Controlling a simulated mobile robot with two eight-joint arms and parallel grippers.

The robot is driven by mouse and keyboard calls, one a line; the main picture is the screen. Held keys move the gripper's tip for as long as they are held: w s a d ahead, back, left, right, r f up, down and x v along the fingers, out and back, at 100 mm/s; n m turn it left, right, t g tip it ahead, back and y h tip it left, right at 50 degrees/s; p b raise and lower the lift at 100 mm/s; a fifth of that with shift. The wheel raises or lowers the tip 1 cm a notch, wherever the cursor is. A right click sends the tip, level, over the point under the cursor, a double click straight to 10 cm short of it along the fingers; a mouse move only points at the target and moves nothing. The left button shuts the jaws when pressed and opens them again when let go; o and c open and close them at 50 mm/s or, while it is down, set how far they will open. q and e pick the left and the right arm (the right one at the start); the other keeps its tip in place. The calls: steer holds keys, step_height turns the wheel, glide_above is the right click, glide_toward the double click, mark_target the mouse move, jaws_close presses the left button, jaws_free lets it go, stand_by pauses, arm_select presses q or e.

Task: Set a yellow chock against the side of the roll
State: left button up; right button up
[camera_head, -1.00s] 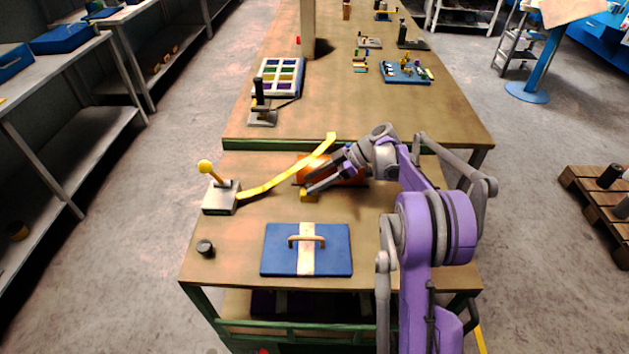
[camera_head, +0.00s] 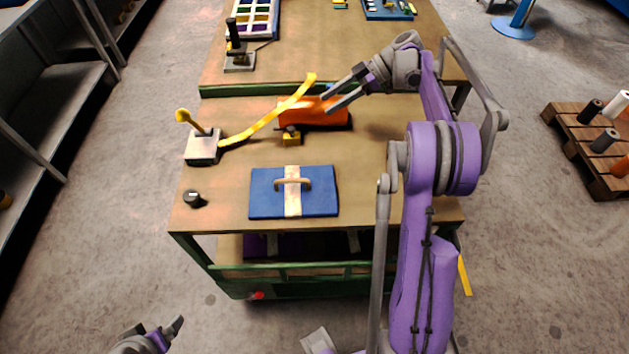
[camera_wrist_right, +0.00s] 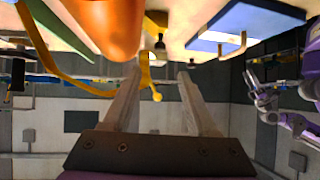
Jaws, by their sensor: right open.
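The orange roll (camera_head: 325,117) lies on the table in the head view, with the yellow strip (camera_head: 262,122) running past its left end. The yellow chock (camera_head: 291,139), with a dark knob on top, stands at the roll's near side, towards its left end; I cannot tell if they touch. In the right wrist view, the roll (camera_wrist_right: 108,25) and chock (camera_wrist_right: 155,22) are at the top. My right gripper (camera_head: 328,103) is open and empty, above the roll and apart from the chock. My left gripper (camera_head: 165,331) is partly visible at the bottom left, its jaws unclear.
A grey block (camera_head: 202,147) with a yellow-knobbed lever stands left. A blue lid (camera_head: 262,193) with a handle lies in front of the chock, and a small black knob (camera_head: 193,198) near the left edge. Bare table lies right of the lid.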

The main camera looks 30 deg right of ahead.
steer(key=s+a+m+h, duration=0.2)
steer(key=s+a, duration=0.1)
steer(key=a, duration=0.3)
steer(key=s+a+f+m+g+h, duration=0.1)
steer(key=s+a+m, duration=0.2)
steer(key=a, duration=0.3)
steer(key=s+a+m+h, duration=0.2)
steer(key=s+a, duration=0.2)
steer(key=a, duration=0.2)
steer(key=shift+a+f+h, duration=0.3)
steer(key=shift+a+f, duration=0.05)
steer(key=shift+a, duration=0.05)
steer(key=s+a+f+m+h, duration=0.1)
steer(key=s, duration=0.2)
steer(key=s+a+f+m+h, duration=0.1)
steer(key=s+a, duration=0.1)
steer(key=s, duration=0.1)
steer(key=s+a+f+m+h, duration=0.1)
steer(key=s, duration=0.2)
steer(key=shift+s+a+f+m, duration=0.15)
steer(key=shift+s+f+m, duration=0.05)
steer(key=shift+f+m, duration=0.1)
steer(key=s+a+f+m+t+h, duration=0.1)
steer(key=s+f+m+t, duration=0.1)
steer(key=s+f, duration=0.2)
steer(key=shift+s+m+h, duration=0.3)
steer(key=shift+s+h, duration=0.1)
steer(key=shift+s, duration=0.8)
steer(key=shift+f, duration=0.1)
